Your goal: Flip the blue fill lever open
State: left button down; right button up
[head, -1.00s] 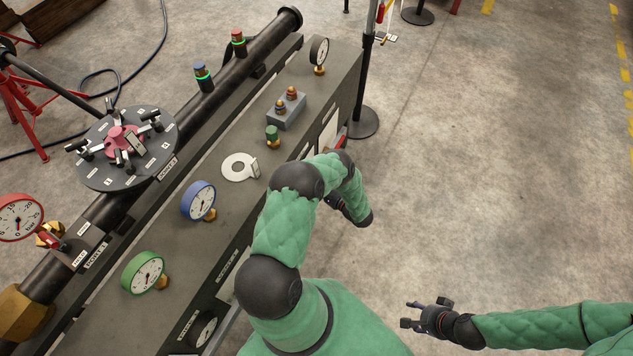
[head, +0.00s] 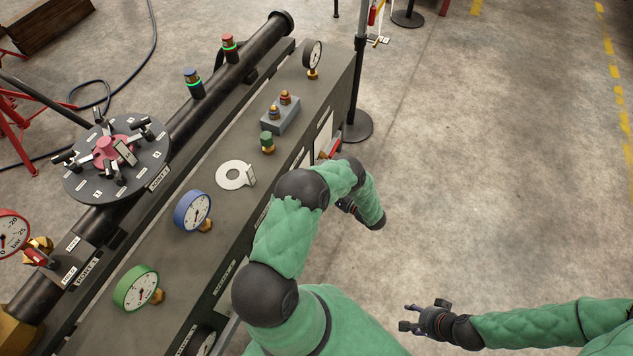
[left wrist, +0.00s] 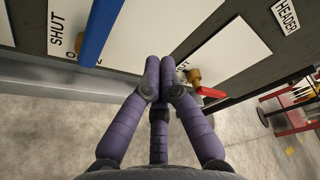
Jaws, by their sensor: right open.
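The blue lever (left wrist: 103,28) shows in the left wrist view at upper left, in front of a white plate (left wrist: 150,30). A SHUT label (left wrist: 57,35) is left of it, and another label below it is mostly covered. My left gripper (left wrist: 160,62) has its purple fingers together with nothing seen between them, right of the lever and apart from it. In the head view my left gripper (head: 345,205) is partly hidden beside the bench's right side; the blue lever is not visible there. My right gripper (head: 412,316) is open and empty over the floor.
A red handle (left wrist: 211,92) with a brass fitting (left wrist: 193,75) is close right of my left fingers. The bench top carries a blue gauge (head: 192,211), a green gauge (head: 136,288) and a white ring (head: 234,175). A barrier post (head: 358,80) stands behind. Floor on the right is clear.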

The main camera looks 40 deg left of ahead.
pick_arm(q)
jog(key=d, duration=0.6)
jog(key=shift+p, duration=0.45)
jog(key=shift+s+f, duration=0.1)
jog(key=s+d+f+g+h+p, duration=0.1)
jog(key=s+d+f+g+h, duration=0.15)
jog(key=s+d+h, duration=0.45)
jog(key=s+d+f+g+h+p, duration=0.15)
jog(key=s+d+g+h, duration=0.3)
jog(key=s, duration=0.45)
jog(key=s+d+r+n+t+h, duration=0.1)
jog(key=s+d+r+n+h, duration=0.2)
jog(key=d, duration=0.4)
jog(key=d+r+t+h, duration=0.1)
jog(key=d+r+h, duration=0.2)
jog(key=d+h, duration=0.25)
notch_tip(320, 180, up, 8)
jog(key=w+d+n+t+p, duration=0.1)
jog(key=w+n+t, duration=0.1)
jog(key=n+t, duration=0.2)
jog(key=shift+w+n+t, duration=0.2)
jog(key=shift+n+t, duration=0.1)
jog(key=shift+t, duration=0.5)
